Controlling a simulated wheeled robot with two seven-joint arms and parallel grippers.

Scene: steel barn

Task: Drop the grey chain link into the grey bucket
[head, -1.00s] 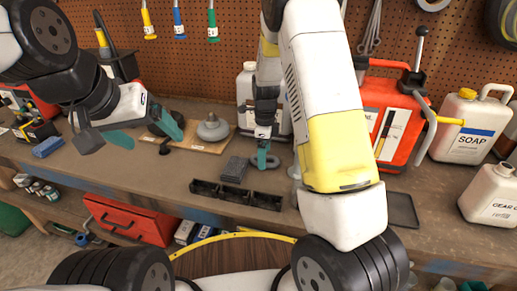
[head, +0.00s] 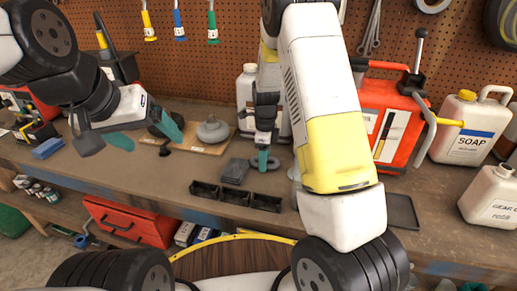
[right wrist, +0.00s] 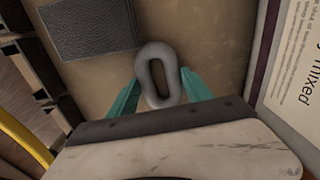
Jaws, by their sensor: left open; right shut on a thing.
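The grey chain link (head: 270,163) is an oval ring low over the bench, just behind the black compartment tray. My right gripper (head: 263,157) is shut on it. In the right wrist view the link (right wrist: 144,72) stands out between the teal fingertips (right wrist: 157,90), with its far end beyond them. My left gripper (head: 146,134) is open and empty above the left part of the bench. I cannot clearly make out the grey bucket. A pale grey edge (head: 294,172) shows beside my right arm, mostly hidden by it.
A dark ribbed block (head: 235,171) lies left of the link, behind the black tray (head: 236,195). A grey disc-shaped weight (head: 212,131) sits on a wooden board.

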